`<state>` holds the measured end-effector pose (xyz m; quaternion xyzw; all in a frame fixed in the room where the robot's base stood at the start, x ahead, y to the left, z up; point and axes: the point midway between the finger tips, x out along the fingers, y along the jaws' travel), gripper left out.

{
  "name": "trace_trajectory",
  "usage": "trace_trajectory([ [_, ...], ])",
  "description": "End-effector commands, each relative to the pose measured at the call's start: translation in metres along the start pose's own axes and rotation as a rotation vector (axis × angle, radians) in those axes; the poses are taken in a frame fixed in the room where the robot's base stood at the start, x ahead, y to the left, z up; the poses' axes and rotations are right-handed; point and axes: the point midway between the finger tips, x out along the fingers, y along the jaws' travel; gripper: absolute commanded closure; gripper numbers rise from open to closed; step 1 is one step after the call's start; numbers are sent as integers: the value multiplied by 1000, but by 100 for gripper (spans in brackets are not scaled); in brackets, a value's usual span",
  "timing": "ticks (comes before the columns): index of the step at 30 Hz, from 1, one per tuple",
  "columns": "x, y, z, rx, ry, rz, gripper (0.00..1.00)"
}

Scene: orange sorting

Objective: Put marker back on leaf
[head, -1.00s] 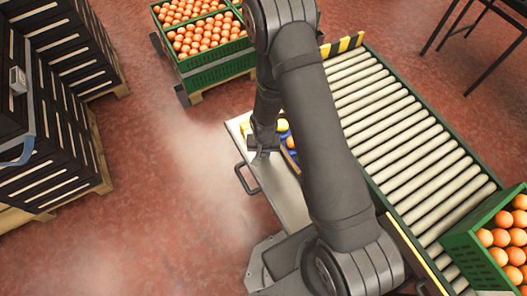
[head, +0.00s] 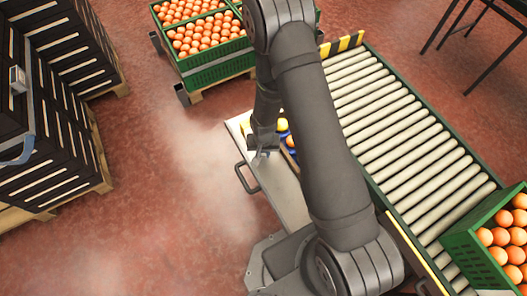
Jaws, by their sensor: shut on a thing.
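My gripper (head: 262,156) is low over the left end of the pale metal table (head: 285,195), close to the handle side. It is small in the head view and partly hidden by its own wrist. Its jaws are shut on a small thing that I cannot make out. I cannot pick out the marker or the leaf; my arm covers much of the table top.
A metal handle (head: 246,178) sticks out at the table's left edge. A roller conveyor (head: 400,130) runs along the right. Green crates of oranges (head: 217,72) stand behind.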

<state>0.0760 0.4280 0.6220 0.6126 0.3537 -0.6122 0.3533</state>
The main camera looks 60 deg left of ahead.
Motion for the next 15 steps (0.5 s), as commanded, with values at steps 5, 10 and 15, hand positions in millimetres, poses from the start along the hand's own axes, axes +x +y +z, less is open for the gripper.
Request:
trace_trajectory([
  [5,3,0,0,0,0,0,100],
  [10,6,0,0,0,0,0,100],
  [15,8,0,0,0,0,0,100],
])
